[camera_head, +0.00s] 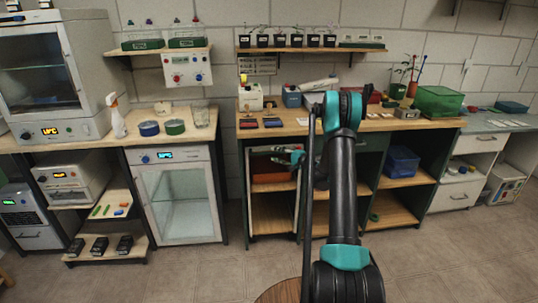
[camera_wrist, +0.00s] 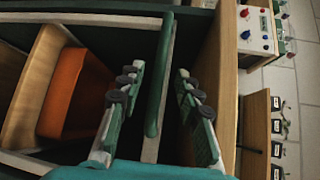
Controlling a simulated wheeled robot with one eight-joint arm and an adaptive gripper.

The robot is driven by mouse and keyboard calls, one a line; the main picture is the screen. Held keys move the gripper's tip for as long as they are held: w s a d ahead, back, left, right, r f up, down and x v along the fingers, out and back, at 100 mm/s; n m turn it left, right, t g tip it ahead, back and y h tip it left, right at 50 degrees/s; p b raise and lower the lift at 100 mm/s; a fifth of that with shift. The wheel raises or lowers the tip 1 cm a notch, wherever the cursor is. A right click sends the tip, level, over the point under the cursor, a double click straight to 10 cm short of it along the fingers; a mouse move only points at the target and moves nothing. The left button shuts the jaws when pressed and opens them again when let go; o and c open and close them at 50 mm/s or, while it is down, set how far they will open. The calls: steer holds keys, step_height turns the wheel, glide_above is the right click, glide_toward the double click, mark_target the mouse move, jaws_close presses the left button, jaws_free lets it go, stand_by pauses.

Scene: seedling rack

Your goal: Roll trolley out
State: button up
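The trolley (camera_head: 274,200) stands in the bay under the middle bench, with a pale frame and wooden shelves. An orange bin (camera_head: 270,174) sits on its upper part; the bin also shows at left in the wrist view (camera_wrist: 75,95). My gripper (camera_head: 292,158) is in front of the trolley's upper right part. In the wrist view my gripper (camera_wrist: 160,72) is open, its two fingers on either side of a green and pale bar (camera_wrist: 158,85), apparently the trolley's handle. Gaps show on both sides of the bar. My arm hides part of the trolley's right side.
The bench top (camera_head: 225,120) overhangs the bay. A glass-door cabinet (camera_head: 182,200) stands to the left, and open shelves with a blue crate (camera_head: 402,162) to the right. A round wooden stool top (camera_head: 280,292) is at the front. Floor before the trolley is clear.

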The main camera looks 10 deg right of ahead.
mark_target(271, 153)
steer(key=shift+x, duration=2.45)
jaws_close()
